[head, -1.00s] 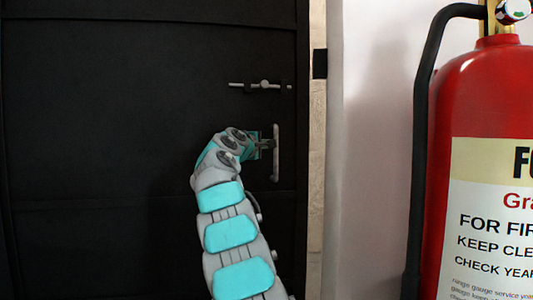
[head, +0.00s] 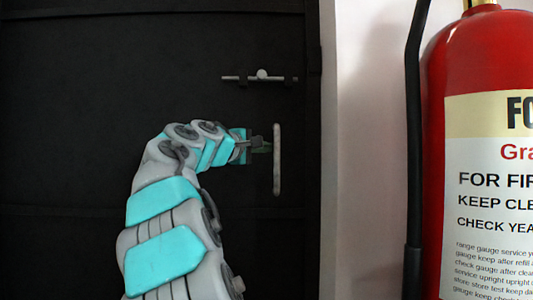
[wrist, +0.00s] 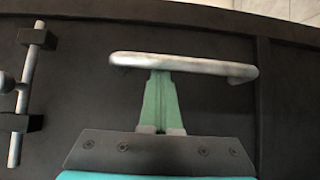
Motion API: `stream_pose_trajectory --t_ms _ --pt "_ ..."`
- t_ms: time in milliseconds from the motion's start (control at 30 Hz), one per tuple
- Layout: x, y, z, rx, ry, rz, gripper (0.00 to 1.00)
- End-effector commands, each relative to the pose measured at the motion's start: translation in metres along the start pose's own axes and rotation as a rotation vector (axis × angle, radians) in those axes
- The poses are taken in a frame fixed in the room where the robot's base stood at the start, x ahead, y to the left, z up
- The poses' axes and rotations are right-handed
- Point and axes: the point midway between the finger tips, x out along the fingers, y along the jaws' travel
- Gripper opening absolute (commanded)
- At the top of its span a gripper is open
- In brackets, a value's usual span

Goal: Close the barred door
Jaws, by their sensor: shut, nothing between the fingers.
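The door (head: 100,110) is a dark panel filling the left of the head view. Its right edge lies against the pale wall, with no visible gap there. A pale vertical bar handle (head: 277,160) sits near that edge, with a sliding bolt (head: 260,77) above it. My gripper (head: 264,146) is shut and empty, its tips close to the left side of the handle. In the wrist view, the green fingers (wrist: 161,76) reach the handle (wrist: 185,65); whether they touch it or the panel is unclear. The bolt (wrist: 28,85) shows at the left there.
A red fire extinguisher (head: 480,60) with a black hose (head: 413,170) stands close at the right, before the pale wall (head: 370,120). A light surface (wrist: 285,9) shows beyond the dark edge in the wrist view.

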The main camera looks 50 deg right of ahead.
Motion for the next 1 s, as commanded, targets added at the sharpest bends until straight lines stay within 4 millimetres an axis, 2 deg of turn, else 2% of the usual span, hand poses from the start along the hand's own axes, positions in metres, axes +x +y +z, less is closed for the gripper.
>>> stream_pose_trajectory --t_ms 600,767,1000 --pt "-0.113 0.0 0.068 0.003 -0.147 0.003 0.0" --pt "-0.127 -0.001 0.078 0.003 -0.174 0.003 0.0" --pt "-0.128 -0.002 0.081 0.004 -0.18 0.001 0.0"
